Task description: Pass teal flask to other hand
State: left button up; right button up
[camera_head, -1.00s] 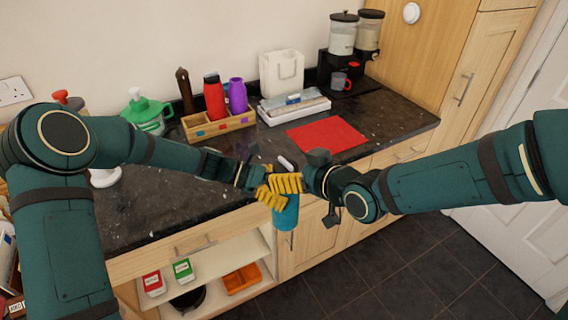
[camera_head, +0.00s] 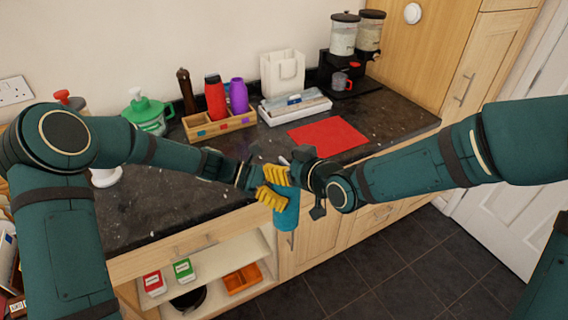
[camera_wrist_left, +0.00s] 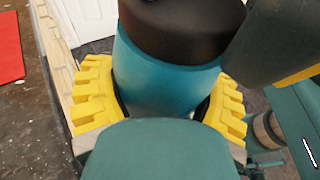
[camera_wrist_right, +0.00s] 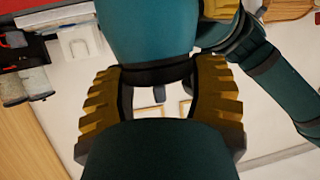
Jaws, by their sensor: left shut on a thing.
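The teal flask (camera_head: 287,214) hangs in the air in front of the counter's front edge. My left gripper (camera_head: 271,198) is shut around its body; the left wrist view shows yellow fingers on both sides of the teal body (camera_wrist_left: 165,75) and the black cap (camera_wrist_left: 185,28) beyond. My right gripper (camera_head: 278,174) is just above the left one, at the flask's upper end. In the right wrist view its fingers (camera_wrist_right: 160,95) are apart, with the flask (camera_wrist_right: 148,35) and its black band between or just beyond them. Contact on the right side cannot be told.
The dark counter (camera_head: 150,205) holds a red mat (camera_head: 328,135), a wooden rack (camera_head: 220,123) with red and purple bottles, a white box (camera_head: 294,105) and a coffee machine (camera_head: 345,65). Below is an open shelf (camera_head: 215,262) with boxes and an orange tray. The floor in front is clear.

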pick_arm(q)
jog(key=o, duration=1.2)
jog(key=v, duration=1.2)
jog(key=shift+s+d+f+m+t+y, duration=0.6)
jog(key=shift+s+f+m+y, duration=1.15)
jog(key=shift+s+f+m, duration=1.85)
jog(key=shift+s+d+f+m+t+y, duration=0.55)
jog(key=shift+s+f+m+y, duration=1.55)
jog(key=shift+f, duration=3.1)
jog(key=shift+s+d+f+m+t+y, duration=0.6)
jog(key=shift+s+f+m+y, duration=1.1)
jog(key=shift+s+f, duration=2.25)
jog(key=shift+w+d+f+h, duration=0.1)
jog(key=shift+w+f+h, duration=0.15)
jog(key=shift+w+f, duration=0.25)
